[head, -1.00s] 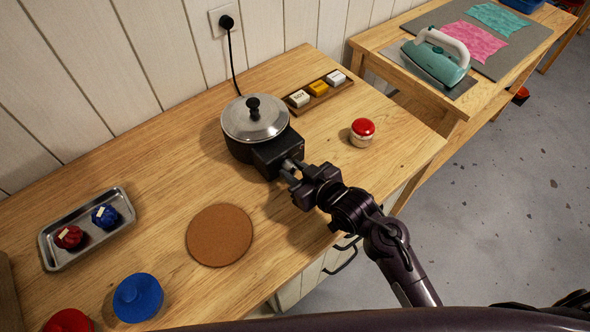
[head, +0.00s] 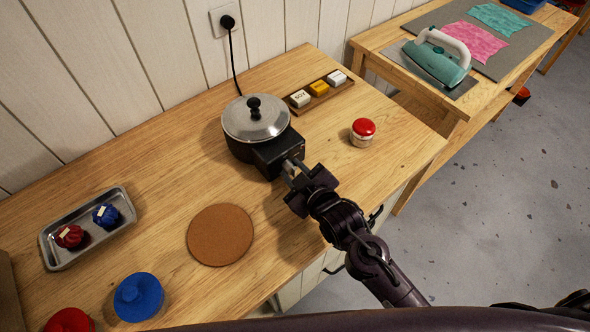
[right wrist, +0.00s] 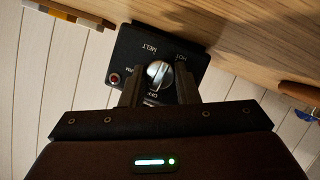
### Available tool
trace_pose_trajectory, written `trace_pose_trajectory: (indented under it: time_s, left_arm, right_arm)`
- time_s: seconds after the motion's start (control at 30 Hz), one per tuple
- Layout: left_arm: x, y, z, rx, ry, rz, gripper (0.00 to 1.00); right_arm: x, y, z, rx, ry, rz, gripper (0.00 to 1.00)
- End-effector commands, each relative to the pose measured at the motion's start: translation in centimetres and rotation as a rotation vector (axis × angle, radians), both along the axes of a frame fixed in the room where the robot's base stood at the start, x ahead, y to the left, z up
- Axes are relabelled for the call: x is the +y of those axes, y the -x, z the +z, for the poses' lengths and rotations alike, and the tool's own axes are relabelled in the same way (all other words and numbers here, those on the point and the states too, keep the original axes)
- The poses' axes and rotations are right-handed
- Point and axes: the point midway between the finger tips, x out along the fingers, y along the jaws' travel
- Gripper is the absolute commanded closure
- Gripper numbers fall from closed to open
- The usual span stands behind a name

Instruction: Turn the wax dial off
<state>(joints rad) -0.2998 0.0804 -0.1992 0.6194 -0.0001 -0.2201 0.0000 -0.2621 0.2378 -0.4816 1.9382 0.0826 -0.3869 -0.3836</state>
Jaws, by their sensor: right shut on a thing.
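The wax pot (head: 256,122) stands at the back of the wooden table, with a lidded metal top and a black control box (head: 281,153) on its front. In the right wrist view the silver wax dial (right wrist: 158,74) sits on the black panel (right wrist: 135,48), among labels that include MELT, HOT and OFF. My right gripper (head: 292,172) is at the front of the box. In the right wrist view its two fingers (right wrist: 158,90) lie on either side of the dial, shut on it. The dial's exact pointing is hard to tell. My left gripper is out of view.
A small red indicator (right wrist: 115,79) sits on the panel. A red-topped jar (head: 362,132) and a rack of labelled blocks (head: 320,92) stand right of the pot. A cork mat (head: 220,235), metal tray (head: 55,258) and blue lid (head: 138,297) lie left. A cord runs to the wall.

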Motion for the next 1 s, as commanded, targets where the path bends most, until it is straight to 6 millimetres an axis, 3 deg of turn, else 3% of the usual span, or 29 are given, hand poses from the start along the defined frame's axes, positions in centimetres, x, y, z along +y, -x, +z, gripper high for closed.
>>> trace_pose_trajectory:
  time_s: [0.3,0.87,0.9,1.0]
  left_arm:
    - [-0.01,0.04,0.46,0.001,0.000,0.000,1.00]
    - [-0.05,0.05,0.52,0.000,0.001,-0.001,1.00]
    - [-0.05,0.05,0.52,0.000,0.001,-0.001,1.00]
    - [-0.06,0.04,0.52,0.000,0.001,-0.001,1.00]
  right_arm:
    - [0.07,0.03,0.00,-0.082,0.123,0.001,0.95]
    - [0.09,0.03,-0.03,-0.103,0.153,0.000,0.95]
    - [0.09,0.03,-0.02,-0.103,0.153,0.000,0.69]
    - [0.09,0.03,-0.03,-0.103,0.153,0.000,0.56]
